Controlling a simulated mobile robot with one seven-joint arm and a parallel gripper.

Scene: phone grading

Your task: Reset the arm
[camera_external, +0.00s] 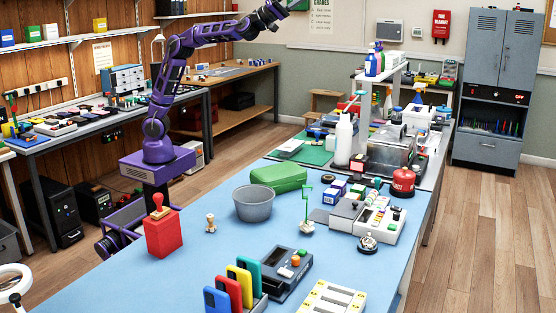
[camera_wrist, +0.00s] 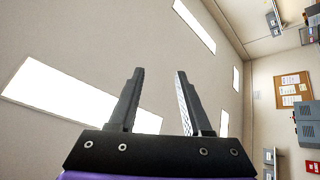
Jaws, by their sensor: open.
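My purple arm (camera_external: 162,85) rises from its base at the left of the blue table and stretches up and to the right. In the external view, my gripper (camera_external: 287,5) is high above the table at the top edge, partly cut off by the frame. In the wrist view, the two dark fingers of my gripper (camera_wrist: 160,72) stand apart with nothing between them. The wrist camera faces the ceiling (camera_wrist: 75,45) with its bright light panels, so my gripper points upward, clear of every object.
A shelf stand (camera_external: 380,75) rises at the back. The air around my gripper is free.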

